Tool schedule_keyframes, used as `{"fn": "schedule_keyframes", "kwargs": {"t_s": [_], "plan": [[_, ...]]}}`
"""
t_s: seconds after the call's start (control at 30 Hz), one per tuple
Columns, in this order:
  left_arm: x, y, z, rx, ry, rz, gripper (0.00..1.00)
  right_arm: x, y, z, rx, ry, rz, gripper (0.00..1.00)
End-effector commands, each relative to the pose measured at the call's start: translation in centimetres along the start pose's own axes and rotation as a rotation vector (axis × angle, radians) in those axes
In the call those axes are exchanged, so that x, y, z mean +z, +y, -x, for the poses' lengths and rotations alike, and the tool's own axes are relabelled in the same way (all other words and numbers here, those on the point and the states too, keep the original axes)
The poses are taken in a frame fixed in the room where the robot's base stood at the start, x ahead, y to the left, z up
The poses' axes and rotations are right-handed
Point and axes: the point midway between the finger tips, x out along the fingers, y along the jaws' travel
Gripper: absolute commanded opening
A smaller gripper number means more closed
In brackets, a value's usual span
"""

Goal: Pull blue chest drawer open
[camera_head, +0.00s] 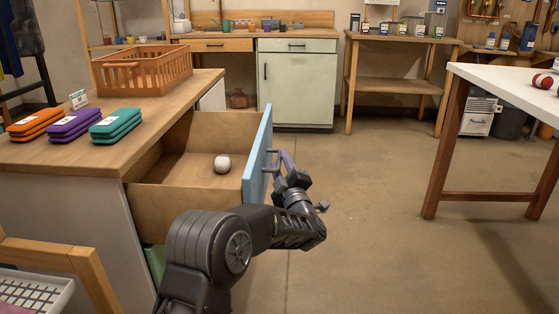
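The blue-fronted chest drawer (257,154) stands pulled well out of the wooden-topped chest (68,205). Its wooden inside shows, with a white ball-like object (222,163) lying on the bottom. A grey handle (270,163) is on the outer side of the blue front. My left gripper (282,164) is at this handle, with its fingertips close against it. The fingers are small and partly overlap the handle, so I cannot tell whether they are shut on it. My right gripper is not in view.
An orange basket (143,71) and orange, purple and teal cases (116,125) rest on the chest top. A white-topped table (510,88) stands at the right. Open floor (370,200) lies between it and the drawer. A wooden frame (62,260) is at lower left.

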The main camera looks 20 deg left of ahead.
Motion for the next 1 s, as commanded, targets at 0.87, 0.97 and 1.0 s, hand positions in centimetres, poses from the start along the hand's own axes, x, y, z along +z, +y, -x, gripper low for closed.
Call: {"fn": "schedule_keyframes", "kwargs": {"t_s": [0.87,0.97,1.0], "plan": [[0.0,0.0,6.1,0.000,0.000,-0.001,0.34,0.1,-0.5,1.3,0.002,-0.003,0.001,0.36],[0.1,-0.1,6.1,-0.002,-0.005,-0.011,0.34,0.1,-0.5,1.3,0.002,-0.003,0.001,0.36],[0.4,-0.1,6.1,-0.005,-0.018,-0.020,0.34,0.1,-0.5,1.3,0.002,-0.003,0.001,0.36]]}}
